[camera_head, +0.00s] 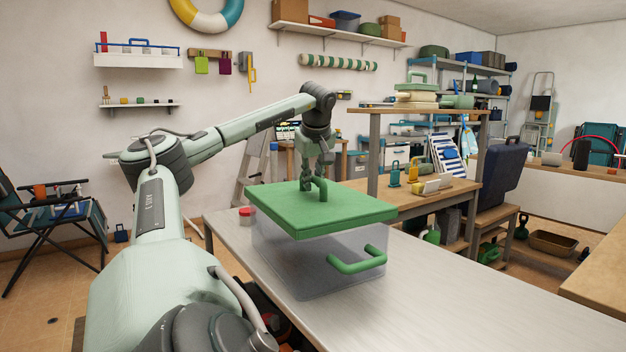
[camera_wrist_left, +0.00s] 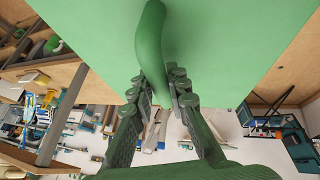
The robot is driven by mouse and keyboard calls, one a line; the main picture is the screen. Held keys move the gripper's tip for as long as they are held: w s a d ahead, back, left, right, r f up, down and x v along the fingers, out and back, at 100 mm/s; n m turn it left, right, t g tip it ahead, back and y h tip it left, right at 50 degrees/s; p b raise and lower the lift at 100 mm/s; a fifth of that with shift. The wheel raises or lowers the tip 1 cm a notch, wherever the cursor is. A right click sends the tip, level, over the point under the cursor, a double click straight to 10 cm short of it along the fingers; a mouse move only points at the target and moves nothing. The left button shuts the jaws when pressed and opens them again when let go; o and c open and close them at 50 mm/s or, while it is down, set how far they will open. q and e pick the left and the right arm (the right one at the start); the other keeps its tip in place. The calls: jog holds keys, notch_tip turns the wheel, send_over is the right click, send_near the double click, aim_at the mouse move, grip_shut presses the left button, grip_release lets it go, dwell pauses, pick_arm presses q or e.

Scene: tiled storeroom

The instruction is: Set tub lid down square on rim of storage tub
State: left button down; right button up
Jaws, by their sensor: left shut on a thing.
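The tub lid (camera_head: 285,212) is a flat green square with an arched handle (camera_head: 323,188) on top. It lies over the clear storage tub (camera_head: 300,268), roughly level, and hides the tub's rim. I cannot tell whether the lid touches the rim or hangs just above it. The tub stands on the metal table and has a green side handle (camera_head: 358,260). My left gripper (camera_head: 314,182) comes down from above and is shut on the lid's handle. In the left wrist view its fingers (camera_wrist_left: 160,92) close around the handle (camera_wrist_left: 151,45). My right gripper is not in view.
The metal table (camera_head: 460,295) is clear to the right of the tub. A small red-capped jar (camera_head: 246,216) stands close behind the tub's left side. A wooden bench (camera_head: 440,197) with a raised shelf (camera_head: 425,110) stands beyond the table.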

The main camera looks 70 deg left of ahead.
pick_arm(q)
jog(key=shift+f+b, duration=1.1)
jog(key=shift+f, duration=0.3)
jog(key=c, duration=1.4)
grip_release()
jog(key=v, duration=1.2)
